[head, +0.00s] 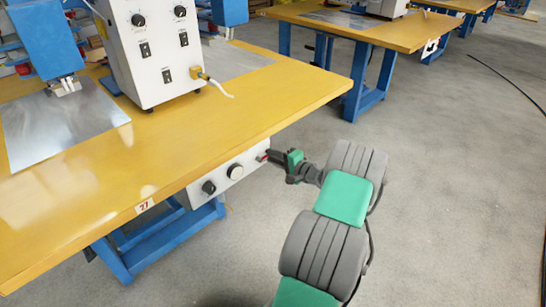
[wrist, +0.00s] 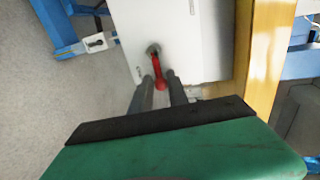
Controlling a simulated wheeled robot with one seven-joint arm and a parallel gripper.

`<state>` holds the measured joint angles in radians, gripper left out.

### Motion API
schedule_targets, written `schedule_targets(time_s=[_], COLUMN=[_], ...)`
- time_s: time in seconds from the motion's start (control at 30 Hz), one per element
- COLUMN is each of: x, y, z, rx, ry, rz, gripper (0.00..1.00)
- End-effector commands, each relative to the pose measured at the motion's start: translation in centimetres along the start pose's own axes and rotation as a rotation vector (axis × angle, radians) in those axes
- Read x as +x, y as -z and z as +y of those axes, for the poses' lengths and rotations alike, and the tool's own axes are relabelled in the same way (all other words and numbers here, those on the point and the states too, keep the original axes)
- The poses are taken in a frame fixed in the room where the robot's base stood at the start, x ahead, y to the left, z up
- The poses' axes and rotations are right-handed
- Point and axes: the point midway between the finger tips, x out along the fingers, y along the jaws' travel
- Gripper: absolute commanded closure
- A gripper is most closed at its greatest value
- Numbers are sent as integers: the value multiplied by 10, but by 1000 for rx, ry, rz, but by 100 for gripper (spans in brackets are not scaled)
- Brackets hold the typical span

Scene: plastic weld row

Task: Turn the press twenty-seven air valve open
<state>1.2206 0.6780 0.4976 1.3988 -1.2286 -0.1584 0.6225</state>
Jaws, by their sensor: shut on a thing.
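The press twenty-seven air valve shows in the wrist view as a red lever handle (wrist: 159,72) on a grey round stem on the white panel (wrist: 200,40). My gripper (wrist: 160,80) has its two dark fingers on either side of the red handle, shut on it. In the head view my gripper (head: 266,156) reaches the right end of the white control box (head: 225,172) under the table edge. Only a bit of red shows there. The number 27 label (head: 145,206) is on the table's front edge.
The yellow table (head: 180,150) with blue legs stands above the box, its edge close to my gripper. The box front carries a black knob (head: 209,187) and a white dial (head: 235,171). The grey floor (head: 440,200) to the right is open, with a dark cable (head: 507,80) farther off.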

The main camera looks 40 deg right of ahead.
Motion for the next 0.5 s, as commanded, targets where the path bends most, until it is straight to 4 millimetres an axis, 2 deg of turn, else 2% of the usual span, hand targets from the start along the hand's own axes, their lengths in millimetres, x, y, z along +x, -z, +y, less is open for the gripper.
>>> schedule_targets(time_s=[0.17,0.2,0.3,0.5], x=[0,0,0,0], y=[0,0,0,0], z=[1,1,1,0], rx=[0,0,0,-1], ry=[-2,-2,-2,-1], rz=[0,0,0,0], gripper=[100,76,68,67])
